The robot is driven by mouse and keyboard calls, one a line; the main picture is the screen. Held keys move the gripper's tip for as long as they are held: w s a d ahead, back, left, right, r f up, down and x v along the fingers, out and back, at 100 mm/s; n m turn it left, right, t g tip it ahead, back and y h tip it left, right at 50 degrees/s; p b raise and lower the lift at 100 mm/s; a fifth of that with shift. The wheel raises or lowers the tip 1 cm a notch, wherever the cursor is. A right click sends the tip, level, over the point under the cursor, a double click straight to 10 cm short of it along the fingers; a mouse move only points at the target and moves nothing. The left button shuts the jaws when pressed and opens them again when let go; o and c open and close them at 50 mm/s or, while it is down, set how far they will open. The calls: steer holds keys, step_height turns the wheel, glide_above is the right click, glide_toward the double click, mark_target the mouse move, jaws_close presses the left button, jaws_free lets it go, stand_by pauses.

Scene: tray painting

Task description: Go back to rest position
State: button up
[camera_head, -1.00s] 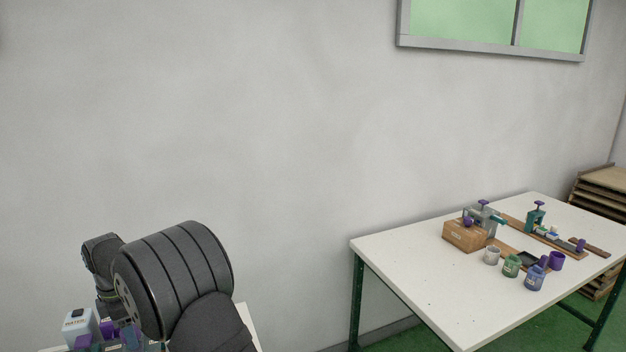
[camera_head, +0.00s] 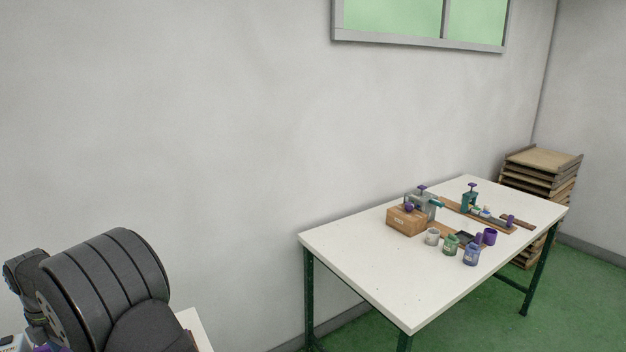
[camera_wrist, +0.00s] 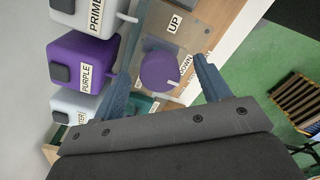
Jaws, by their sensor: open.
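My gripper (camera_wrist: 165,68) shows in the wrist view with its two blue-grey fingers apart and nothing between them that it clearly holds. Beyond the fingers is a panel (camera_wrist: 190,28) with labels reading UP and DOWN and a round purple knob (camera_wrist: 158,71). I cannot tell how far the fingers are from the knob. In the head view only dark links of my arm show at the lower left; the gripper is out of that picture.
Left of the fingers stand a PRIMER container (camera_wrist: 88,15), a PURPLE container (camera_wrist: 78,62) and a pale container (camera_wrist: 75,104).

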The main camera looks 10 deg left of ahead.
steer(key=o, duration=0.6)
steer(key=w+d+r+m+t+y, duration=0.1)
steer(key=w+d+r+m+y, duration=0.1)
steer(key=d+r+m, duration=0.5)
steer(key=w+d+r+y, duration=0.25)
steer(key=d+r, duration=0.35)
steer(key=d, duration=0.6)
steer(key=x, duration=1)
steer(key=shift+w+a+f, duration=0.1)
steer(key=shift+w+a, duration=0.1)
steer(key=v, duration=1)
steer(key=shift+s, duration=0.1)
steer(key=shift+c, duration=0.3)
